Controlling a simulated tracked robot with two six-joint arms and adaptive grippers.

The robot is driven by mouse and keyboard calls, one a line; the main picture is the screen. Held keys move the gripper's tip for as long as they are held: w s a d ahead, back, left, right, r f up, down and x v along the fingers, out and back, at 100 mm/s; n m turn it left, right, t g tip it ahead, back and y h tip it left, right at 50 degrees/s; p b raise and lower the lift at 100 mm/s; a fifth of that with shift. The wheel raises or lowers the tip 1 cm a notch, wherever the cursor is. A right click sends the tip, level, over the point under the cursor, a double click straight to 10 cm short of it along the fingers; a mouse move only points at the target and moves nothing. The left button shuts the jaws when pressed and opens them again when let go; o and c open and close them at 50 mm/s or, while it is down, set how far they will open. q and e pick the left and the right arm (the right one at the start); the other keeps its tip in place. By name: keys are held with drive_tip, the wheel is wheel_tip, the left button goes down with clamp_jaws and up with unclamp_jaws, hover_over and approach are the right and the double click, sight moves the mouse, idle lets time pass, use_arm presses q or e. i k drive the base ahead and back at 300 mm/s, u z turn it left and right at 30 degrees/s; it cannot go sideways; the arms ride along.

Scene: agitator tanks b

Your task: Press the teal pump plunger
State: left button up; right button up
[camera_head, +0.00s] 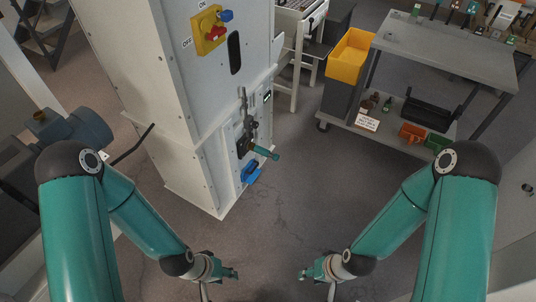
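A teal plunger (265,152) sticks out to the right from a small dark fitting low on the face of the tall white cabinet (160,70). A blue handle (250,172) sits just below it, and a grey metal lever rises above it. My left gripper (218,276) hangs near the bottom edge, below the plunger and well apart from it. My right gripper (320,275) is at the bottom, to the right of the left one, also apart from the plunger. Both grippers are small and partly cut off, so their finger opening is unclear. Neither visibly holds anything.
A yellow plate with a red knob (214,34) is high on the cabinet. A grey table (450,50) with a lower shelf and a yellow bin (350,56) stand at the right. A blue-grey motor (75,128) is at the left. The floor (290,220) before the cabinet is clear.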

sight(275, 156)
drive_tip(key=u, duration=0.3)
drive_tip(key=i, duration=1.2)
drive_tip(key=z, duration=0.2)
